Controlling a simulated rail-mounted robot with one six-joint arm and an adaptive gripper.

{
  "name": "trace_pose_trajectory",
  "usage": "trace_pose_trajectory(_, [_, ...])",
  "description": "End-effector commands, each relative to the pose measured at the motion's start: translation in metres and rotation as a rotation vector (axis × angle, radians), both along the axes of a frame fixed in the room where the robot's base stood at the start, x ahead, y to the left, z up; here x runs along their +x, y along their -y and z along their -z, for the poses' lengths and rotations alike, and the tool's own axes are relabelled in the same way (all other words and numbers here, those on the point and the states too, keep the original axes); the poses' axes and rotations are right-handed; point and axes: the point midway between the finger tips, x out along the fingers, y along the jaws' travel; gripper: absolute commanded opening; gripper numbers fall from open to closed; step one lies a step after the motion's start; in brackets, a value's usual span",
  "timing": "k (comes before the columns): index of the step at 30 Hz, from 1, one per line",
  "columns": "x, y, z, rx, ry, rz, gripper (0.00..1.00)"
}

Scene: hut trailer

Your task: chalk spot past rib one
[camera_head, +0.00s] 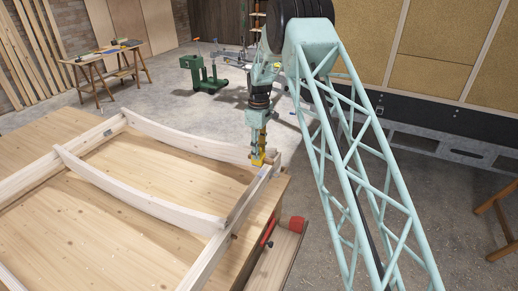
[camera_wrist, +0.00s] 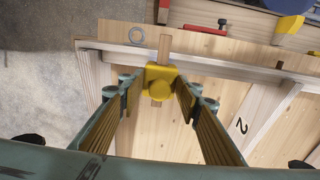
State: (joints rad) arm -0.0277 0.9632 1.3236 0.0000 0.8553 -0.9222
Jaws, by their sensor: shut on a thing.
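My gripper (camera_head: 259,147) points down at the right corner of a pale timber frame (camera_head: 210,262) on the workbench. It is shut on a small yellow block (camera_head: 258,159). In the wrist view the yellow block (camera_wrist: 160,82) sits between the fingertips, with a narrow pale wooden strip (camera_wrist: 165,46) beyond it. I cannot tell whether the block touches the frame. One curved rib (camera_head: 190,140) runs along the back of the frame and another (camera_head: 140,196) crosses nearer. A timber marked "2" (camera_wrist: 252,127) shows in the wrist view. No chalk spot can be made out.
A red clamp (camera_head: 268,231) is on the bench's right edge. Sawhorses (camera_head: 106,66) and a green machine (camera_head: 203,74) stand on the floor behind. Open floor lies right of the bench.

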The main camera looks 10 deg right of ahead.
Motion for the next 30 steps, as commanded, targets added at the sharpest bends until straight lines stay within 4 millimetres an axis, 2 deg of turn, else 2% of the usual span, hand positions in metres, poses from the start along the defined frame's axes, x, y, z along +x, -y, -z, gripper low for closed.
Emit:
trace_pose_trajectory(17, [0.000, 0.000, 0.058, 0.000, -0.001, 0.000, 0.23])
trace_pose_trajectory(30, [-0.020, 0.023, 0.059, 0.000, 0.000, -0.006, 0.22])
